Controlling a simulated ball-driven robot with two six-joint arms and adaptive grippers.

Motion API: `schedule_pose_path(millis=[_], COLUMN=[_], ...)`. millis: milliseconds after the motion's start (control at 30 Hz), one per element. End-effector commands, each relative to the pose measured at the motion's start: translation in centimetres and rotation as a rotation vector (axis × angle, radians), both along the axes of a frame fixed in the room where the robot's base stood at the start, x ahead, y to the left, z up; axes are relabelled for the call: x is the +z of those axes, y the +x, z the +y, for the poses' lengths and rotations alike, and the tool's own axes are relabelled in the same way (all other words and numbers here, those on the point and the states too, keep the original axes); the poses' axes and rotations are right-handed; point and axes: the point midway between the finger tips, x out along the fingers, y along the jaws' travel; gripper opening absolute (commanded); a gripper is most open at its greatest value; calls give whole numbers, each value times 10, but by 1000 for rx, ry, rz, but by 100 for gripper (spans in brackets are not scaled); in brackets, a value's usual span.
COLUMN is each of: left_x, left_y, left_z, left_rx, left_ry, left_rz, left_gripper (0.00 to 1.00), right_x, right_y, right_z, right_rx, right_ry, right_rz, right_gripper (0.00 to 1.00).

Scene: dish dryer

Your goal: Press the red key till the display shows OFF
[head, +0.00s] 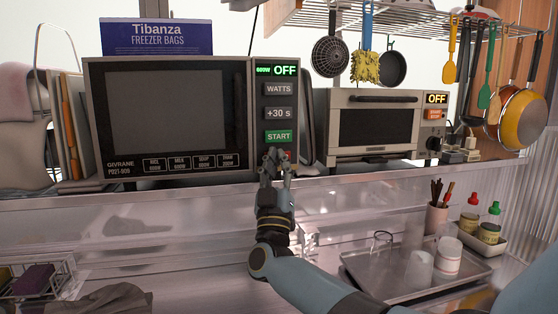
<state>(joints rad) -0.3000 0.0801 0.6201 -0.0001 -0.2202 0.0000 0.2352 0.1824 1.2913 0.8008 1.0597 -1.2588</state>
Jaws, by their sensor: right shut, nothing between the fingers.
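The microwave (170,112) stands on the shelf at left, its door shut. Below are the WATTS key (279,89), the +30 s key (278,113) and the green START key (278,136). A small patch of the red key (287,155) shows under START, mostly hidden by my right gripper (277,154). That gripper is shut and empty, its fingertips in front of the red key. I cannot tell whether they touch it. My left gripper is not in view.
A toaster oven (372,126) with its own OFF display (437,99) and an orange-red key (435,114) stands to the right. A freezer bags box (157,37) lies on the microwave. Utensils hang from a rack (305,17) above. A tray (423,283) with cups is below right.

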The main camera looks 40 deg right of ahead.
Motion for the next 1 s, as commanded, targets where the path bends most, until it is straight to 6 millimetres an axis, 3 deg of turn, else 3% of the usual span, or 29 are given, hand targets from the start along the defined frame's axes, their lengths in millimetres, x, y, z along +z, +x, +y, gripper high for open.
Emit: schedule_pose_path(millis=[267, 667, 1000], left_x=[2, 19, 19], left_y=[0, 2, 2], left_z=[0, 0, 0], left_rx=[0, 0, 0], left_ry=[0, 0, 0], left_rz=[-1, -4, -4], left_gripper=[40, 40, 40], right_x=[0, 1, 0], right_y=[-2, -21, -23], right_z=[1, 11, 12], right_rx=[0, 0, 0], right_ry=[1, 1, 0], right_rz=[1, 1, 0], right_gripper=[0, 0, 0])
